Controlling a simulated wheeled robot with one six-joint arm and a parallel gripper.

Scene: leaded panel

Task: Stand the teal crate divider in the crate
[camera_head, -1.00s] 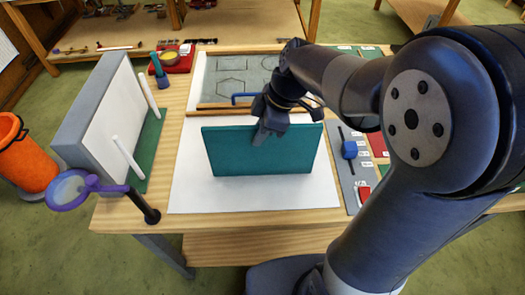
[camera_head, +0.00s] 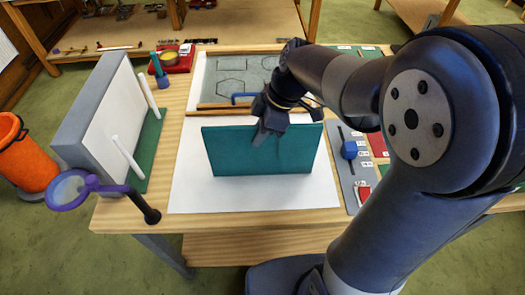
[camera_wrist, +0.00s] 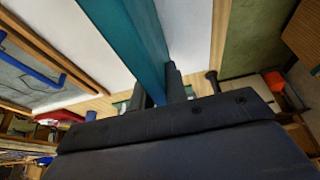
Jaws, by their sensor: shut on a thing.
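The teal divider (camera_head: 265,155) is a broad flat panel standing upright on its long edge over a white sheet on the bench. My gripper (camera_head: 265,132) is shut on its top edge, a little left of the edge's middle. I cannot tell whether the lower edge touches the sheet. In the wrist view the teal divider (camera_wrist: 132,30) runs away from between my gripper's fingers (camera_wrist: 160,88). No crate can be made out in either view; the divider and my arm hide part of the bench.
A grey-and-white upright board (camera_head: 105,120) with white rods stands at the left. A purple-rimmed magnifier (camera_head: 75,188) juts over the front left corner. Behind the divider are a wooden strip, a blue handle (camera_head: 243,98) and a grey drawing sheet (camera_head: 238,75). A blue knob (camera_head: 349,150) sits right.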

